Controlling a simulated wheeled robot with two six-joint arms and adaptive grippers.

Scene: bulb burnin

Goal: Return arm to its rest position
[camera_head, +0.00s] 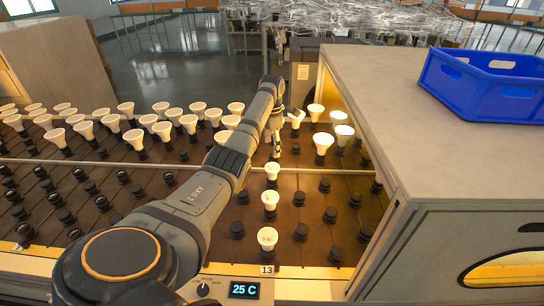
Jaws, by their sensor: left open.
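My left arm (200,195) reaches from the bottom left over the rack to its middle. My left gripper (276,152) points down, open, among the bulbs, with no bulb seen in it. A bulb (271,170) stands close in front of it, with bulbs (270,199) and (267,237) in line nearer the front edge. A tilted bulb (296,118) is just right of the gripper. Glowing bulbs (323,143) and (344,130) stand further right. My right gripper is not in view.
Several unlit white bulbs (136,138) fill the left rack, with empty black sockets (65,217) in front. A large box-like cabinet (430,150) bounds the right side, with a blue crate (487,95) on top. A display (244,290) reads 25 C.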

